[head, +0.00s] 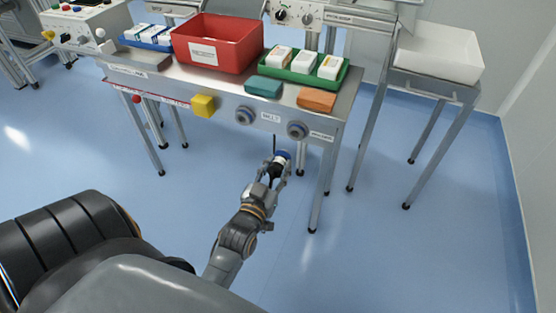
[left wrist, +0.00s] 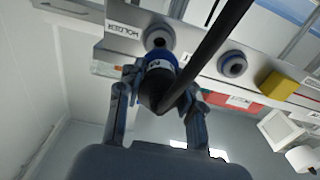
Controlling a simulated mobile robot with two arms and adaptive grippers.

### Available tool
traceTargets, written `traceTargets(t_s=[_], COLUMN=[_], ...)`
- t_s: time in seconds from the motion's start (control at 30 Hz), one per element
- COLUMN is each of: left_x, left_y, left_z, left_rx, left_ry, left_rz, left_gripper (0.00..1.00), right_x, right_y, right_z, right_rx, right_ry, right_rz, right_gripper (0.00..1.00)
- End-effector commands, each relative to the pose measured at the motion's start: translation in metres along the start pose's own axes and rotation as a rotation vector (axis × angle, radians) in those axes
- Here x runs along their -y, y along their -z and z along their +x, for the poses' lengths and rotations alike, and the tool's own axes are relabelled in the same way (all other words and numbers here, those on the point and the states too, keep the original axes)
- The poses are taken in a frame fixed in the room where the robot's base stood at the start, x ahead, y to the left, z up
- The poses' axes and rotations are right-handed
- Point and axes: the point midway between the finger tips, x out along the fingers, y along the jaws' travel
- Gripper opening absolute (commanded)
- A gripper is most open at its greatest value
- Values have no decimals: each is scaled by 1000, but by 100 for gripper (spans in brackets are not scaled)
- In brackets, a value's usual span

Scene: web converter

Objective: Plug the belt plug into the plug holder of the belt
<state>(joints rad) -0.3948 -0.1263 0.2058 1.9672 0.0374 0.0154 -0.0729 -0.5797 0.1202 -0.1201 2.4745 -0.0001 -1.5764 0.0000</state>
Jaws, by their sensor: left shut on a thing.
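My left gripper (head: 279,164) is shut on the belt plug (head: 282,155), a dark plug with a blue ring, below the table's front panel. In the left wrist view the plug (left wrist: 160,72) sits between the two fingers (left wrist: 158,100), its black cable crossing up to the right. The plug holder (head: 297,129), a round grey-blue socket on the right of the panel, is above the plug and apart from it. It also shows in the left wrist view (left wrist: 158,38), beside a label reading HOLDER. A second socket (head: 244,115) is left of it, near the BELT label. My right gripper is out of view.
A yellow block (head: 204,105) sticks out of the panel on the left. On the steel table stand a red bin (head: 215,33), a green tray (head: 300,72) and teal and orange blocks. Table legs stand on both sides of the gripper. The floor in front is clear.

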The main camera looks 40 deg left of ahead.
Motion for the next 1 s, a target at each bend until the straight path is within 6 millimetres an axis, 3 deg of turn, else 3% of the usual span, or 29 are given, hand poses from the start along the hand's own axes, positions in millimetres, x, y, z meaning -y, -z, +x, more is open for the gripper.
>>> traceTargets(t_s=[0.13, 0.7, 1.0], left_x=[0, 0, 0], left_y=[3, 0, 1], left_z=[1, 51, 56], left_rx=[0, -2, -1], left_ry=[-1, -1, 0], left_rz=[0, 0, 0], left_gripper=[0, 0, 0], right_x=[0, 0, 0], right_y=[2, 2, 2], right_z=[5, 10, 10], right_rx=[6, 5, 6], right_ry=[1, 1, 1], right_rz=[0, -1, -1], right_gripper=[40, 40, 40])
